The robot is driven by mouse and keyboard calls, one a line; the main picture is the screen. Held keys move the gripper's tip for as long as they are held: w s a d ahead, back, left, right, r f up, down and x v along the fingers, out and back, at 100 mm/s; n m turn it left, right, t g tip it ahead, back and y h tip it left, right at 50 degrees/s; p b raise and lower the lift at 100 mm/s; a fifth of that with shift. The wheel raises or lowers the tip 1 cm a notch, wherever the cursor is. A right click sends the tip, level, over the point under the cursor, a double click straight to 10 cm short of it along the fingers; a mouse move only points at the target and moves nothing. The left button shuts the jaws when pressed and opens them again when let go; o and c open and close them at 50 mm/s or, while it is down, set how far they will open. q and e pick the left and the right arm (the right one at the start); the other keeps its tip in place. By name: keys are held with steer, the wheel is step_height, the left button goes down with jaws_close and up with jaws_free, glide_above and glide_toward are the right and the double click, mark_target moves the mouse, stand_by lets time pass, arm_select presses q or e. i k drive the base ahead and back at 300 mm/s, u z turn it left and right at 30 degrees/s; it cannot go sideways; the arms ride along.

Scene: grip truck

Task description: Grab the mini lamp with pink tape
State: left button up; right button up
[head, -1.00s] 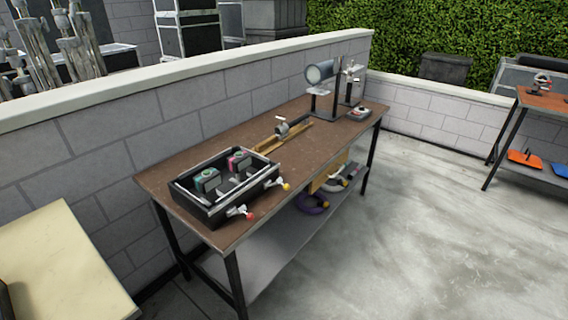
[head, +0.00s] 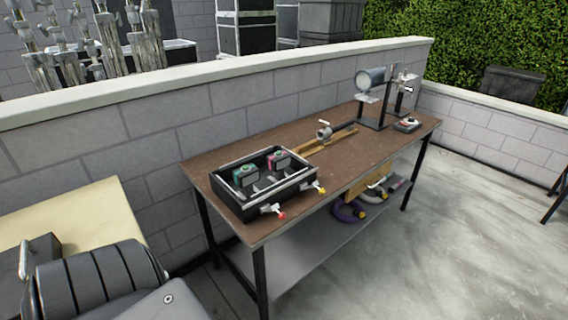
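A small dark mini lamp with pink tape (head: 279,160) stands in the back right part of a black open tray (head: 247,208). The tray is at the near left end of a brown workbench (head: 219,159). A similar lamp with teal tape (head: 244,175) stands to its left in the same tray. Low grey parts of the tray's contents lie in front of both lamps, too small to make out. Neither of my grippers is visible in the head view, and nothing touches the pink-taped lamp.
Clamps with a red knob (head: 281,215) and a yellow knob (head: 322,190) stick out from the tray's front. A large spotlight (head: 371,82) stands at the bench's far end. A block wall (head: 160,115) runs behind. Bare floor (head: 430,235) lies in front and right.

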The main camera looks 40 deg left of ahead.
mark_target(276, 163)
steer(key=z, duration=0.05)
steer(key=i, duration=3.45)
steer(key=u, duration=3.4)
